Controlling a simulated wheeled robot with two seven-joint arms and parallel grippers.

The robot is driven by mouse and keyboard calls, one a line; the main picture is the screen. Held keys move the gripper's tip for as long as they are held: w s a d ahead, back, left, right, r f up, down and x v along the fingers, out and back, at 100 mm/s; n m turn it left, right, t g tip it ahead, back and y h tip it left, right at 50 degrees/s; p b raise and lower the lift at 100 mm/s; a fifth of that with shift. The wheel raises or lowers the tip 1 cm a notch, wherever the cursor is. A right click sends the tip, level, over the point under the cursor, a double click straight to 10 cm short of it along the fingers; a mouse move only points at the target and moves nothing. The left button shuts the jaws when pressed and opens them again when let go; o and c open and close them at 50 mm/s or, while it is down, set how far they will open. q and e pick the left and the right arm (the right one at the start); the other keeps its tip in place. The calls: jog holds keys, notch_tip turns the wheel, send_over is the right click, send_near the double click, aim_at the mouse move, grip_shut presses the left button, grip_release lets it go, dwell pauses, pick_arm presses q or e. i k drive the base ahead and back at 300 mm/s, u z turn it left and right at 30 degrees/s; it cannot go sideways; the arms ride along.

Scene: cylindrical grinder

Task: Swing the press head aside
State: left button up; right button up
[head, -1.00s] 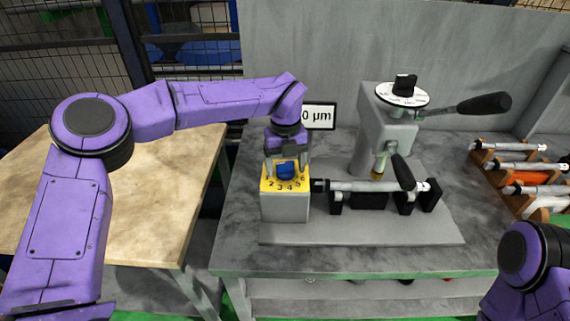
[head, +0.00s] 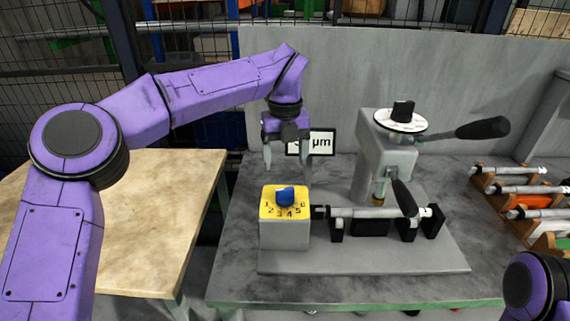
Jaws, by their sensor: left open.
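The grey press head (head: 388,140) stands over the fixture on the grinder bench. It has a dial with a black knob (head: 403,110) on top, a black-handled lever (head: 482,128) reaching right, and a second black handle (head: 405,197) hanging at the front. A shaft-like workpiece (head: 375,212) lies across black supports below it. A yellow-topped box (head: 284,232) with a blue knob (head: 285,196) stands at the workpiece's left end. My left gripper (head: 289,168) is open and empty above and behind the blue knob, apart from it. My right gripper is out of view.
A display reading in µm (head: 322,143) is partly hidden behind my left gripper. A wooden rack (head: 503,198) with several workpieces stands at the right. A grey panel (head: 340,75) closes the back. A bare wooden table (head: 160,215) is at the left.

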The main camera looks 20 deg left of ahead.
aim_at(387, 162)
jog(key=k, duration=1)
